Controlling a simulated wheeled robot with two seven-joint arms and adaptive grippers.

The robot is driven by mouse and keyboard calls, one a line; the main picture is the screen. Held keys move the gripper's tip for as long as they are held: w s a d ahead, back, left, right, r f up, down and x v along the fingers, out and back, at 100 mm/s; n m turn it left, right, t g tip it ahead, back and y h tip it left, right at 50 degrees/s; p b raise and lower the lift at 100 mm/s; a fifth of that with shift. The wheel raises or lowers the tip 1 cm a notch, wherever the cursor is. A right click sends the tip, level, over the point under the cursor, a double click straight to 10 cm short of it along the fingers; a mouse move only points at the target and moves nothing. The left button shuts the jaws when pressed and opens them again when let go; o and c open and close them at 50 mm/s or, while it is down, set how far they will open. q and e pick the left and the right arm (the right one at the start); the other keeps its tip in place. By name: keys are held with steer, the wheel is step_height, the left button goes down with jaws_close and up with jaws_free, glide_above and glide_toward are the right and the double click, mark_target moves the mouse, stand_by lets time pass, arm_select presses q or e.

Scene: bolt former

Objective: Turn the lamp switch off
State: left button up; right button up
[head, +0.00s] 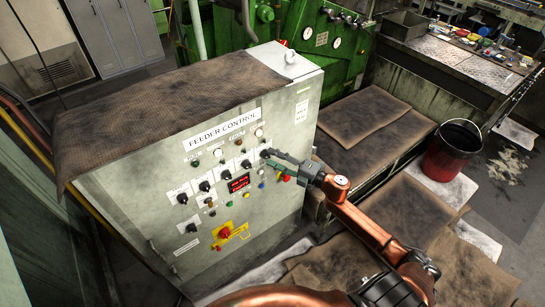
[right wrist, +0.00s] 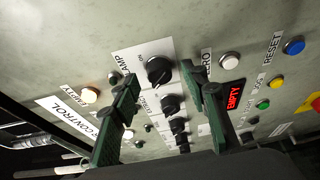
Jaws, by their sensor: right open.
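The lamp switch (right wrist: 159,71) is a black rotary knob on a white plate labelled LAMP in the right wrist view. In the head view the lamp switch (head: 265,153) is at the right end of a row of black knobs, beside my fingertips. My right gripper (head: 272,157) is open in front of the panel. In the right wrist view its two green fingers (right wrist: 159,79) stand on either side of the knob, with nothing held. Whether they touch the knob, and which position it points to, I cannot tell. My left gripper is not in view.
The grey FEEDER CONTROL cabinet (head: 280,217) carries several other knobs, buttons and lamps close by. A red display (right wrist: 233,95) reads EMPTY. A yellow-backed red switch (head: 225,233) sits lower. A brown cloth (head: 160,110) covers the top. A red bucket (head: 450,152) stands at right.

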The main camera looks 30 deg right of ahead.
steer(key=v, duration=1)
steer(key=shift+s, duration=0.15)
steer(key=shift+d, duration=0.1)
